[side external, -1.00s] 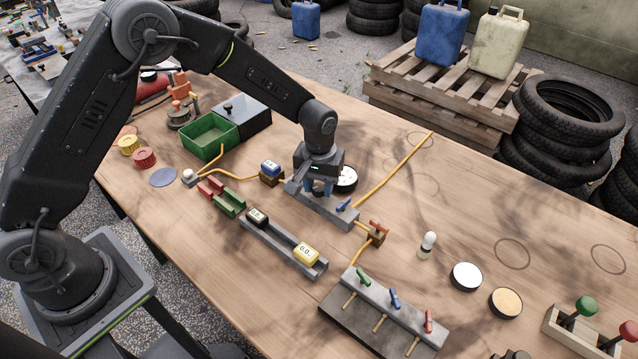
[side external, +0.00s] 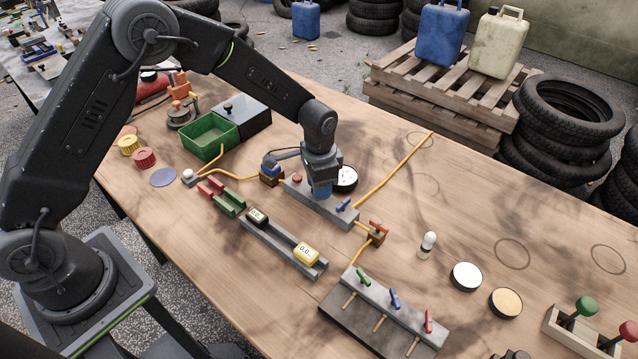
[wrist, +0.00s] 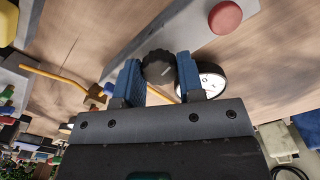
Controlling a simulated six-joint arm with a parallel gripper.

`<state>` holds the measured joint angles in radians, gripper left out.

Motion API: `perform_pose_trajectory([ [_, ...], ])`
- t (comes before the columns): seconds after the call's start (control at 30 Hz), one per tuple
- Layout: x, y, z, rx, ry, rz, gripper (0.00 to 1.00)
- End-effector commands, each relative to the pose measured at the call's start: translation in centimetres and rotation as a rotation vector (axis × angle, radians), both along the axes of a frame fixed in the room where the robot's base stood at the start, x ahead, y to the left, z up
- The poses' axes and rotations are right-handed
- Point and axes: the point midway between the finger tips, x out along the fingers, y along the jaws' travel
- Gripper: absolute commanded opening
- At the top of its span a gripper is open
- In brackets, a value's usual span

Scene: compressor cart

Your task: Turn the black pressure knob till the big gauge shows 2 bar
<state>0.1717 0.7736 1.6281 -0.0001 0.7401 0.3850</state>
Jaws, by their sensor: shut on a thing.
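The black pressure knob (wrist: 158,66) sits between the two blue fingers of my gripper (wrist: 160,72) in the wrist view, and the gripper is shut on it. In the side view my gripper (side external: 320,190) is low over the grey block (side external: 340,214) and hides the knob. The big gauge (side external: 346,179) has a white face and stands just behind my gripper, partly covered. In the wrist view the gauge (wrist: 210,80) is partly behind the right finger. I cannot read its pointer.
A red button (side external: 297,179) and a blue lever (side external: 343,203) are on the same block. A blue-topped fitting (side external: 271,170) stands close at left. Yellow hoses (side external: 395,170) run across the table. A tray with small displays (side external: 285,247) lies in front.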

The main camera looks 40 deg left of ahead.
Motion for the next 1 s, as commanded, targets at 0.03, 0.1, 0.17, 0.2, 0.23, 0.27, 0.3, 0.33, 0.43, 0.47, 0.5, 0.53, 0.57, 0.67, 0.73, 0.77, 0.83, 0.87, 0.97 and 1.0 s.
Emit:
perform_pose_trajectory([
  [0.03,0.01,-0.01,0.07,0.000,0.000,-0.043,0.12],
  [0.1,0.01,-0.01,0.07,0.000,0.000,-0.102,0.12],
  [0.17,0.02,-0.01,0.07,0.000,0.000,-0.148,0.12],
  [0.2,0.02,0.00,0.07,0.000,0.000,-0.178,0.12],
  [0.23,0.01,0.00,0.07,0.000,0.000,-0.200,0.12],
  [0.27,0.01,0.00,0.07,0.000,0.000,-0.219,0.12],
  [0.3,0.02,0.00,0.07,0.000,0.000,-0.244,0.12],
  [0.33,0.02,0.00,0.07,0.000,0.000,-0.263,0.12],
  [0.43,0.02,0.00,0.07,0.000,0.000,-0.313,0.12],
  [0.47,0.02,0.00,0.07,0.000,0.000,-0.326,0.12],
  [0.5,0.02,0.00,0.07,0.000,0.000,-0.341,0.12],
  [0.53,0.02,0.00,0.07,-0.001,-0.001,-0.352,0.12],
  [0.57,0.02,0.00,0.07,-0.001,-0.001,-0.360,0.12],
  [0.67,0.02,0.00,0.08,-0.001,-0.001,-0.384,0.12],
  [0.73,0.02,0.00,0.08,-0.001,-0.001,-0.394,0.12],
  [0.77,0.02,0.00,0.08,-0.001,-0.001,-0.397,0.12],
  [0.83,0.02,0.00,0.08,-0.001,-0.001,-0.403,0.12],
  [0.87,0.02,0.00,0.08,-0.001,-0.001,-0.404,0.12],
  [0.97,0.02,0.00,0.08,0.000,-0.001,-0.405,0.12],
  [1.0,0.02,0.00,0.08,0.000,-0.001,-0.405,0.12],
])
